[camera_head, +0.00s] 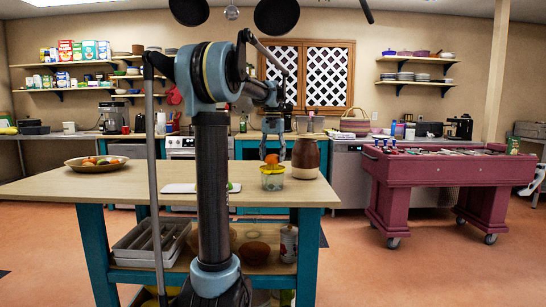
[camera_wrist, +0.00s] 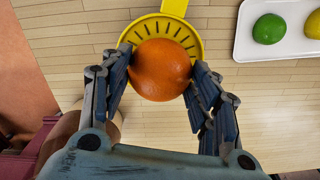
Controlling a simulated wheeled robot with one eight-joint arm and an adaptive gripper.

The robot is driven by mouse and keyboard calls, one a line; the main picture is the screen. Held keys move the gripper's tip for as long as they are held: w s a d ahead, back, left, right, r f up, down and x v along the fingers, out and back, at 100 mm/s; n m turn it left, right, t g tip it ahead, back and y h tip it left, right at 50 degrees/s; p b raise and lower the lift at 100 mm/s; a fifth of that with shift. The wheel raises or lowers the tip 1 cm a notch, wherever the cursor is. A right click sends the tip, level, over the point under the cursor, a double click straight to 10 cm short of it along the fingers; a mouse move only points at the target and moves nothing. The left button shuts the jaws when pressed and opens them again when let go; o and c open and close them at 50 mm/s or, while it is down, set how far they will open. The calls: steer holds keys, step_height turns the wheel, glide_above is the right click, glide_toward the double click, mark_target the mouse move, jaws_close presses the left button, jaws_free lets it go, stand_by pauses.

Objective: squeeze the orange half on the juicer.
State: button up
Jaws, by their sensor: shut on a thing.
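The orange half (camera_wrist: 160,69) shows its rounded, peel side up in the wrist view. My gripper (camera_wrist: 162,60) is shut on it, one finger on each side. The yellow juicer (camera_wrist: 192,38) is directly under the orange half, with its slotted strainer rim and handle showing beyond it. In the head view the orange half (camera_head: 271,158) is over the juicer (camera_head: 272,182), which has a clear cup and stands near the table's right end. The orange half hides the reamer, so I cannot tell how firmly they touch.
A brown jar (camera_head: 306,158) stands close to the right of the juicer. A white tray (camera_wrist: 285,48) with a lime (camera_wrist: 268,28) and a lemon (camera_wrist: 314,24) lies nearby. A fruit bowl (camera_head: 96,166) is at the left end of the wooden table (camera_head: 130,190). Between bowl and tray, the tabletop is clear.

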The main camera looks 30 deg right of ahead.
steer(key=n, duration=0.6)
steer(key=shift+f, duration=0.1)
stand_by(0.5)
steer(key=m, duration=0.6)
stand_by(0.4)
steer(key=m, duration=0.6)
